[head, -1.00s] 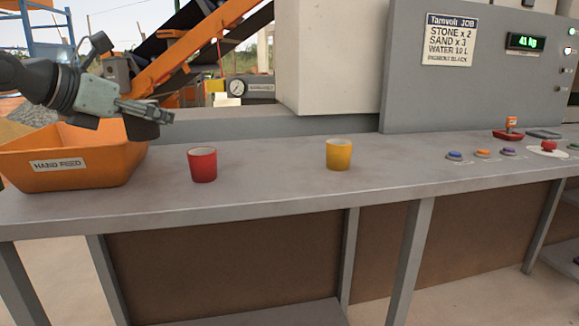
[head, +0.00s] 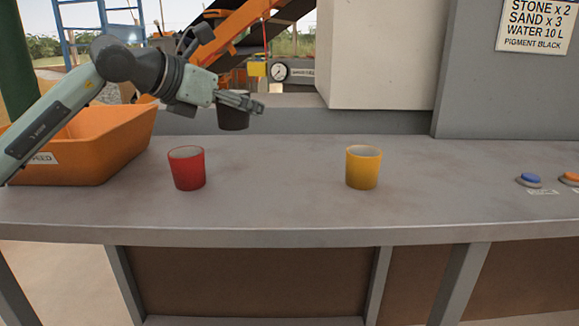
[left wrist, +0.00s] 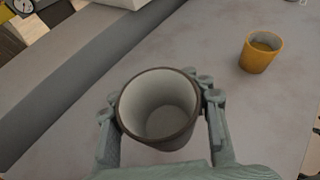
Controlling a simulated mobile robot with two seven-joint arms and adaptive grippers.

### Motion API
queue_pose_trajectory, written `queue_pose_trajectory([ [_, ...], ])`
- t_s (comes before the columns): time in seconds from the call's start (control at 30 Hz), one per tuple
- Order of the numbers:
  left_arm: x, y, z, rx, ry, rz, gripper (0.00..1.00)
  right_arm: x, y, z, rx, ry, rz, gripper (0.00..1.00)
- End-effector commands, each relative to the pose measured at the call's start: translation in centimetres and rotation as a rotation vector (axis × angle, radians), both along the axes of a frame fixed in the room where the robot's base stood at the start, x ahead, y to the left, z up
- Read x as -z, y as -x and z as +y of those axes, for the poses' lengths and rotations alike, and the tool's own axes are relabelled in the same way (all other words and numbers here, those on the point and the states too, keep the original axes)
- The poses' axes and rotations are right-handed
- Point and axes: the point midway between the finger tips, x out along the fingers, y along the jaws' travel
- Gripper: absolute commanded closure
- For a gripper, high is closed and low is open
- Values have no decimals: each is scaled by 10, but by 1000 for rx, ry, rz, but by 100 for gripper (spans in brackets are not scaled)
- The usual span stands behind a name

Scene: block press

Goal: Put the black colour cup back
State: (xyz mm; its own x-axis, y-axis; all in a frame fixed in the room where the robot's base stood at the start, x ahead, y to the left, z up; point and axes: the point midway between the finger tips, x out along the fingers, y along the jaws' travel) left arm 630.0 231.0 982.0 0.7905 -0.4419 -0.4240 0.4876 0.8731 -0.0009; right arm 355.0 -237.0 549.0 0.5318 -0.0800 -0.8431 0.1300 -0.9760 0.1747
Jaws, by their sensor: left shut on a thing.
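The black cup (head: 233,118) is upright in my left gripper (head: 240,101), held above the back of the grey bench. In the left wrist view the black cup (left wrist: 160,125) shows a dark outside and a pale, empty-looking inside, with the two fingers of my left gripper (left wrist: 160,112) closed on its sides. The red cup (head: 187,170) stands on the bench below and left of the held cup. The yellow cup (head: 363,168) stands on the bench to the right; it also shows in the left wrist view (left wrist: 259,54). My right gripper is not in view.
The grey bench (head: 275,205) is bare between the red and yellow cups. An orange hand-feed bin (head: 95,160) is at the left end. A pale block (head: 385,55) rises behind the bench. Blue and orange buttons (head: 530,180) are at the right.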

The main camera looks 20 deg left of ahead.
Motion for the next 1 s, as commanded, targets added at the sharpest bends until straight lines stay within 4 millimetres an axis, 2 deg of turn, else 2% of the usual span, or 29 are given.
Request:
queue_pose_trajectory([
  [0.03,9,4,-14,6,-1,1,100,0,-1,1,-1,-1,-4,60],
  [0.2,31,12,-51,6,-1,1,100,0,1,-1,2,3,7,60],
  [0.4,47,18,-77,3,0,1,100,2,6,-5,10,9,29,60],
  [0.5,52,18,-80,0,0,2,100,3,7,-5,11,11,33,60],
  [0.7,81,18,-79,-2,-1,4,100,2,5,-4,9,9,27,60],
  [0.8,89,18,-80,-1,1,3,100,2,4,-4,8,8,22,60],
  [1.0,89,18,-80,0,1,0,100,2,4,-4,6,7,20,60],
])
